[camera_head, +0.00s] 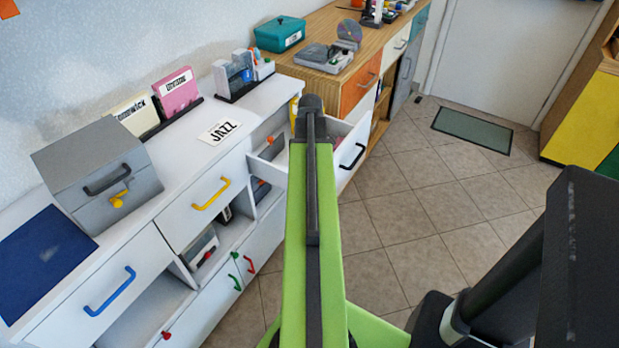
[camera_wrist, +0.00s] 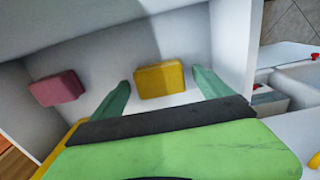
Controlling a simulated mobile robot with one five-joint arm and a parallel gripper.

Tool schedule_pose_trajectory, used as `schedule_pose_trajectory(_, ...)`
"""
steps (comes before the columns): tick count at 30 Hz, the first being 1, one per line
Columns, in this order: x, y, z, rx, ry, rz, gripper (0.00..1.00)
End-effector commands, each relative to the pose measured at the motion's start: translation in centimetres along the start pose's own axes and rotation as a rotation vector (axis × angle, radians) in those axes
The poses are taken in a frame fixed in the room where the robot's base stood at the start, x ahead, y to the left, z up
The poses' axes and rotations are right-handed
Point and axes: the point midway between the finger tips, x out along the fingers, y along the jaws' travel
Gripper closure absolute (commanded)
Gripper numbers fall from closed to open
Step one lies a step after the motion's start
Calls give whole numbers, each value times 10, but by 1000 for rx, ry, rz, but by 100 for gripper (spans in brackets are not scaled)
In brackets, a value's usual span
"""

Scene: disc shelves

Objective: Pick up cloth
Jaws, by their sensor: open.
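No draped cloth stands out. Two small pad-like pieces lie in the open white drawer, a yellow one (camera_wrist: 160,80) and a pink one (camera_wrist: 57,88) to its left; I cannot tell whether either is a folded cloth. My gripper (camera_wrist: 163,86) is open, its two green fingers reaching into the drawer on either side of the yellow piece. The fingers look apart from it, and nothing is held.
The drawer's white side wall (camera_wrist: 234,45) is close to the right finger. A white cabinet holds a grey box (camera_head: 97,172), a JAZZ card (camera_head: 219,131) and file holders. A wooden cabinet (camera_head: 337,85) stands beyond.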

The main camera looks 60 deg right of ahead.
Motion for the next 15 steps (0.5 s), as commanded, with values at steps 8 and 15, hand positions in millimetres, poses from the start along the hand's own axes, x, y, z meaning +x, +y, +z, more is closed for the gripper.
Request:
schedule_pose_trajectory(8, -1, 0, 0, 1, 0, 0, 41)
schedule_pose_trajectory(15, -1, 0, 1, 1, 0, 0, 72)
